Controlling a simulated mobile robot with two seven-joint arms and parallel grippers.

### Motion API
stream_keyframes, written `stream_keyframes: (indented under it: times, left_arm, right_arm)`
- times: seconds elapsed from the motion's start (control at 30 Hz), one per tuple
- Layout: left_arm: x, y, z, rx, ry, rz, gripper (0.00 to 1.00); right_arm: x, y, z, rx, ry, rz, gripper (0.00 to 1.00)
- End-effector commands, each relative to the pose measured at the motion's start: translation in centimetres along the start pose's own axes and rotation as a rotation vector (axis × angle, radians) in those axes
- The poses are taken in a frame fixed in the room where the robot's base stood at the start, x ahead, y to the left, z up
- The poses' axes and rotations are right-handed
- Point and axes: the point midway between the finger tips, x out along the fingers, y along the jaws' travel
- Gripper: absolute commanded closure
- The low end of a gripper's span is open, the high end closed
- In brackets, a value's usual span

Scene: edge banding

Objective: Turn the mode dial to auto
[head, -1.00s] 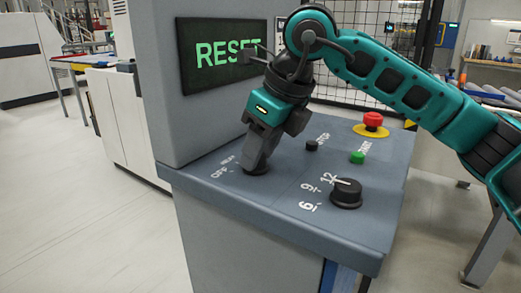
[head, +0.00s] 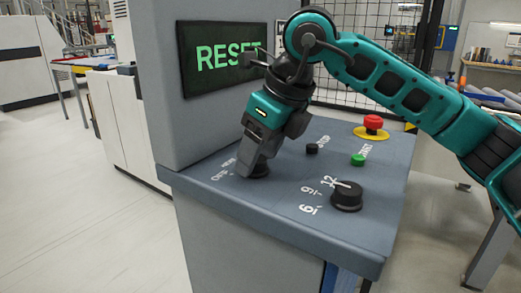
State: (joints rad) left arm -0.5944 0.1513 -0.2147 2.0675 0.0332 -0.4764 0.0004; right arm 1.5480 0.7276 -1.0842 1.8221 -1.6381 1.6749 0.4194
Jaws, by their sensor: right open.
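The mode dial (head: 260,171) is a black knob at the back left of the grey console top. White lettering beside it is partly covered, with "OFF" partly readable. My right gripper (head: 250,165) points down at the dial, its fingertips at the knob and hiding most of it. The jaws are open; I cannot tell if they touch the knob. The dial's pointer is hidden. My left gripper is not in view.
A screen (head: 222,57) behind reads "RESET". A second black dial (head: 347,196) marked 6, 9, 12, a green button (head: 358,160), a small black button (head: 312,148) and a red emergency button (head: 372,123) on yellow stand to the right.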

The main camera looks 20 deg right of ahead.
Motion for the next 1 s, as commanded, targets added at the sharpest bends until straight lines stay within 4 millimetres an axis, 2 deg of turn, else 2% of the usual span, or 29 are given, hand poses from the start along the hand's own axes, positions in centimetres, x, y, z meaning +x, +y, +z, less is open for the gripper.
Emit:
stream_keyframes:
  times: [0.17, 0.5, 0.7, 0.83, 1.0]
  left_arm:
    - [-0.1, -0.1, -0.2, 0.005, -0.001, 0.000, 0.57]
    - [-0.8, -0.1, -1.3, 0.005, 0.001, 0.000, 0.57]
    - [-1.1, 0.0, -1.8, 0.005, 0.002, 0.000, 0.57]
    - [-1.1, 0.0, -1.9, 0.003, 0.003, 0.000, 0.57]
    - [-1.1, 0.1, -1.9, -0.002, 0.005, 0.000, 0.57]
  right_arm:
    - [-1.2, 0.0, 0.1, 0.000, -0.003, 0.000, 0.35]
    - [-8.5, 0.0, 0.1, -0.001, -0.003, -0.001, 0.35]
    - [-11.7, 0.0, 0.1, 0.001, -0.002, -0.001, 0.35]
    - [-12.7, 0.0, 0.0, 0.000, -0.001, 0.000, 0.35]
    - [-13.0, 0.0, 0.0, 0.000, 0.000, 0.000, 0.35]
